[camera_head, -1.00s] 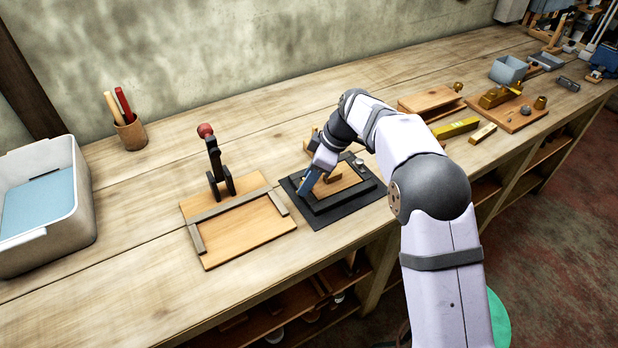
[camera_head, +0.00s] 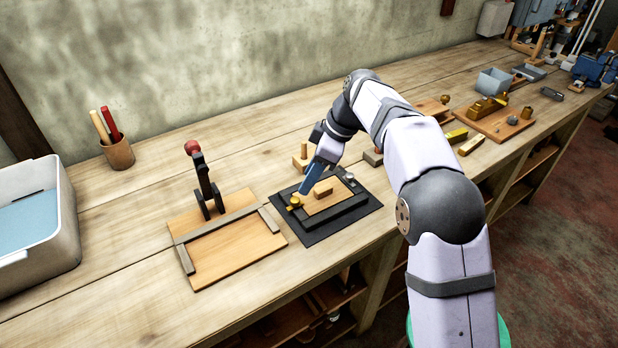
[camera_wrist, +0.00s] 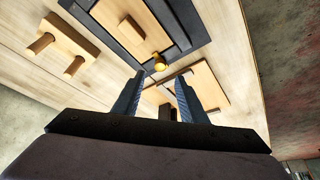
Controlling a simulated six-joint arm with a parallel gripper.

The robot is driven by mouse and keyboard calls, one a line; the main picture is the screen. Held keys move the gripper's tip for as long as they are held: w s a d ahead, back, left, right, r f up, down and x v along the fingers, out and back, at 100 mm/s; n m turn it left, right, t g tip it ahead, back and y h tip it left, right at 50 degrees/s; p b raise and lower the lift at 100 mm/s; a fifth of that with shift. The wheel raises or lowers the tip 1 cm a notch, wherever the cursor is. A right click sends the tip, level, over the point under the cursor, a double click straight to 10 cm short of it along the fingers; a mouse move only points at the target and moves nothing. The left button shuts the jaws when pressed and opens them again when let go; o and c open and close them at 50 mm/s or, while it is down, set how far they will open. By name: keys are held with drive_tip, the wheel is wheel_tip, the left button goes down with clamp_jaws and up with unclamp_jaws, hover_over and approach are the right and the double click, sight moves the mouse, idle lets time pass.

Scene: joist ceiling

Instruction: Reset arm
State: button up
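My gripper (camera_head: 306,190) hangs over the left part of a black fixture (camera_head: 350,217) that holds a wooden plate with a small wood block (camera_head: 323,189). In the wrist view my two blue-grey fingers (camera_wrist: 158,97) stand apart with nothing between them. A brass knob (camera_head: 295,202) sits at the fixture's left corner; it also shows in the wrist view (camera_wrist: 160,62), just beyond the fingertips. The head view does not show clearly how far the fingertips are above the fixture.
Left of the fixture is a wooden board (camera_head: 235,250) with metal strips and an upright, red-knobbed clamp (camera_head: 203,180). A pegged wood block (camera_head: 300,162) stands behind the fixture. A pen cup (camera_head: 118,153) and white bin (camera_head: 65,235) are at left; brass blocks (camera_head: 471,145) at right.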

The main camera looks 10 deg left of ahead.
drive_tip(key=s+d+f+m+h, duration=0.1)
drive_tip(key=s+d+f+m, duration=0.1)
drive_tip(key=s+d+m, duration=0.45)
drive_tip(key=s+d+f+m+h, duration=0.1)
drive_tip(key=s+d+f+m, duration=0.2)
drive_tip(key=d, duration=0.7)
drive_tip(key=s+d+f+m+h, duration=0.1)
drive_tip(key=s+d+f+m, duration=0.2)
drive_tip(key=s, duration=0.5)
drive_tip(key=s+d+f+m+h, duration=0.1)
drive_tip(key=s+d+f+m, duration=0.2)
drive_tip(key=s+d+m, duration=0.2)
drive_tip(key=s+d, duration=0.3)
drive_tip(key=s, duration=0.1)
drive_tip(key=shift+s+f, duration=0.25)
drive_tip(key=shift+f, duration=0.15)
idle(1.9)
